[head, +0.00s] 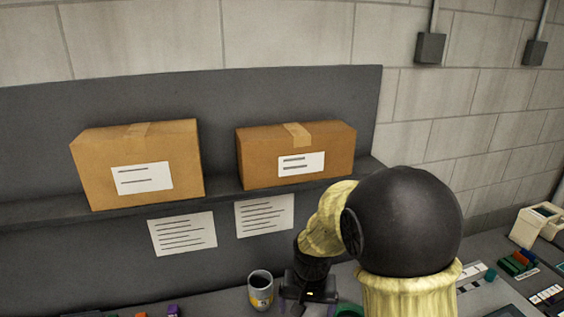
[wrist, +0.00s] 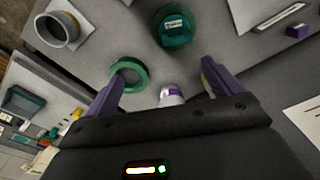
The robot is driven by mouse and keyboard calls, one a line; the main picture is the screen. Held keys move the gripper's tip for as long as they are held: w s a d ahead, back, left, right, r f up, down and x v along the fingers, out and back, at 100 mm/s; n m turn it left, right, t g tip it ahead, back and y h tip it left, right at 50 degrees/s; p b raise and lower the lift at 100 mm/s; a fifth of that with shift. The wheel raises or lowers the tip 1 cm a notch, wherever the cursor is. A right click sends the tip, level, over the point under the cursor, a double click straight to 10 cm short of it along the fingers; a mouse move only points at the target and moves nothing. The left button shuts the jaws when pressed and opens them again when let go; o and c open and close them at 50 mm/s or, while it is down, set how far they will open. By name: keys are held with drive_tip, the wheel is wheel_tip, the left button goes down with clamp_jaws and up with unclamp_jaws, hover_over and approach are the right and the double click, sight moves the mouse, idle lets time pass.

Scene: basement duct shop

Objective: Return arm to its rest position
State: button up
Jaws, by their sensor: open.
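My gripper (wrist: 162,70) is open in the wrist view, its two purple fingers spread wide apart over the grey bench top. Nothing is held between them. A small white and purple item (wrist: 171,96) shows between the fingers, partly hidden by the gripper body; I cannot tell how far below it is. In the head view my gripper (head: 309,292) is low at the bottom of the picture, just right of a grey mug (head: 260,291). My beige and black arm stretches over the bench and hides part of it; the fingertips are hard to make out there.
A green ring (wrist: 141,85) lies by the left finger and a green round container (wrist: 174,38) stands beyond. The mug also shows in the wrist view (wrist: 73,35). Two cardboard boxes (head: 180,190) (head: 325,185) sit on a shelf above. Small coloured items (head: 517,264) lie at right.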

drive_tip(key=s+d+r+n+t, duration=0.1)
drive_tip(key=s+d+r+t, duration=0.1)
drive_tip(key=s+d, duration=0.7)
drive_tip(key=shift+s+d+r+n, duration=0.25)
drive_tip(key=shift+s+r+n, duration=0.05)
drive_tip(key=shift+s, duration=0.25)
